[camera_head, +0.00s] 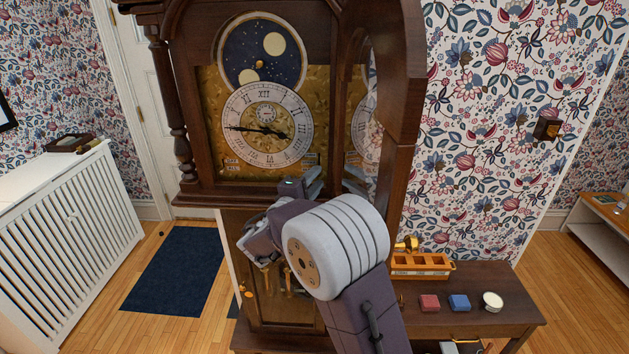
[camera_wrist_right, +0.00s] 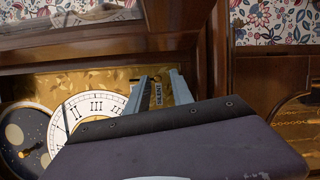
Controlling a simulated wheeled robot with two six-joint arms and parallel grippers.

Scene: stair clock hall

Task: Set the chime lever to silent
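The tall clock stands in the middle of the head view, its dial (camera_head: 268,124) with Roman numerals below a moon disc (camera_head: 262,55). In the wrist view, the dial (camera_wrist_right: 97,105) is at the left. A small "SILENT" plate (camera_wrist_right: 158,95) on the brass face shows between my right gripper's fingers (camera_wrist_right: 161,93). Those fingers are apart. In the head view my right gripper (camera_head: 318,182) is at the lower right of the clock face. I cannot make out the chime lever; my gripper covers that area. Whether the fingers touch anything cannot be told. My left gripper is not in view.
The wooden clock door edge (camera_head: 402,110) stands close on the right. A side table (camera_head: 470,322) holds a compartment tray (camera_head: 420,273), a red block (camera_head: 430,303), a blue block (camera_head: 459,302) and a white round item (camera_head: 492,301). A white radiator cover (camera_head: 70,225) is at left.

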